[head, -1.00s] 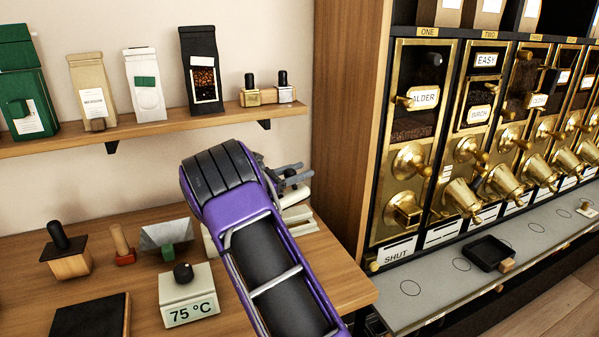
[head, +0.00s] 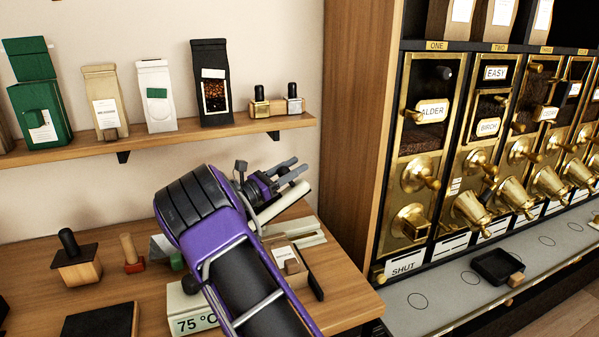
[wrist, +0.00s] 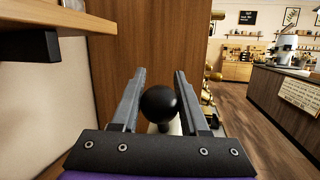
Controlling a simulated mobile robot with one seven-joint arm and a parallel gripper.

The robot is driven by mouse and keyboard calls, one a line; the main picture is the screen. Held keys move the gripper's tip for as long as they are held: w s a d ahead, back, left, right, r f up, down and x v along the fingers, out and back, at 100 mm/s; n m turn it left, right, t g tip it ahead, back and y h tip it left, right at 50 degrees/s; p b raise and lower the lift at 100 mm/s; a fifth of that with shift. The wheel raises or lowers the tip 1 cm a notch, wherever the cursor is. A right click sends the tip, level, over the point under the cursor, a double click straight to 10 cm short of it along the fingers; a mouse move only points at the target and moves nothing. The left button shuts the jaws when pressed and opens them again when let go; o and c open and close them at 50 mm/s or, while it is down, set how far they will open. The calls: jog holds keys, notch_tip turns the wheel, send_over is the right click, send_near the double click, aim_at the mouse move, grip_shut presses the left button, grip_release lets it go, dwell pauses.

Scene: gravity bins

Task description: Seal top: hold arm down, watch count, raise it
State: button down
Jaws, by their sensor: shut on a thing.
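The sealer stands at the back right of the wooden counter, with a pale base (head: 302,235) and a slim white arm (head: 286,204). The arm slants up, its raised end at my gripper and clear of the base. My gripper (head: 291,172) is shut on the arm's black ball knob (wrist: 159,102), which sits between the two fingers in the wrist view. A tan bag (head: 289,258) with a pale label lies in front of the base. The count is not readable here. A white box (head: 193,322) reading 75 °C is partly hidden behind my arm.
A wall shelf (head: 190,136) with several coffee bags and two small stamps hangs above the counter. A wooden cabinet side (head: 351,120) and brass gravity bins stand to the right.

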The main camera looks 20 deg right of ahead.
jog(key=shift+a+r, duration=0.15)
jog(key=shift+c, duration=2.3)
grip_release()
jog(key=shift+a, duration=0.1)
jog(key=v, duration=1.7)
jog(key=shift+a+b, duration=0.1)
jog(key=shift+b, duration=0.3)
